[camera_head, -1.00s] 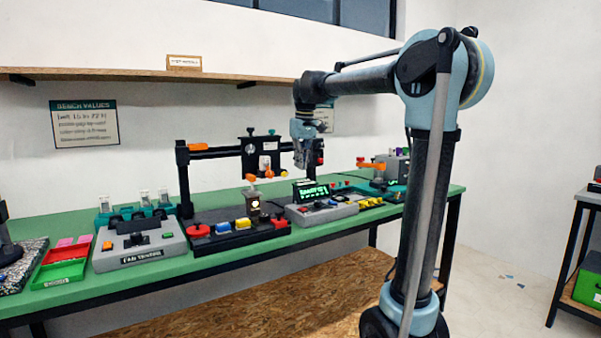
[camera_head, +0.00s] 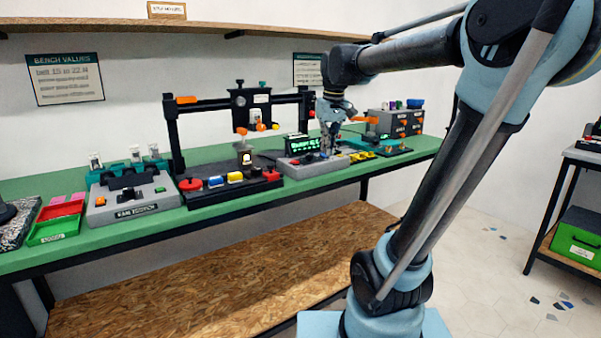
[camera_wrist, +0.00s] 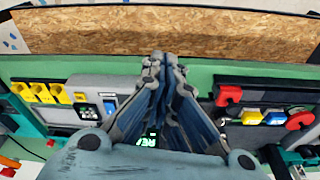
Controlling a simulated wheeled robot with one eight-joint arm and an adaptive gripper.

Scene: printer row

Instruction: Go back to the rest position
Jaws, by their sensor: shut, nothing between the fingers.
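My gripper (camera_head: 331,148) is at the end of my arm, in front of the printer row. In the head view it hangs pointing down by the grey control box (camera_head: 308,165) with the lit green display (camera_head: 303,145). In the wrist view my gripper (camera_wrist: 167,62) has its fingers together with nothing between them. The grey control box (camera_wrist: 85,92) lies below it, and part of the green display text (camera_wrist: 150,141) shows behind the fingers. I cannot tell the exact gap between fingertips and box.
The green bench (camera_head: 225,207) carries a black printer frame (camera_head: 172,135), a grey station (camera_head: 135,205), red (camera_head: 62,211) and green trays (camera_head: 52,231), and yellow parts (camera_head: 362,155). A chipboard shelf (camera_head: 220,277) is below. A side table (camera_head: 590,155) with a green case (camera_head: 577,238) stands right.

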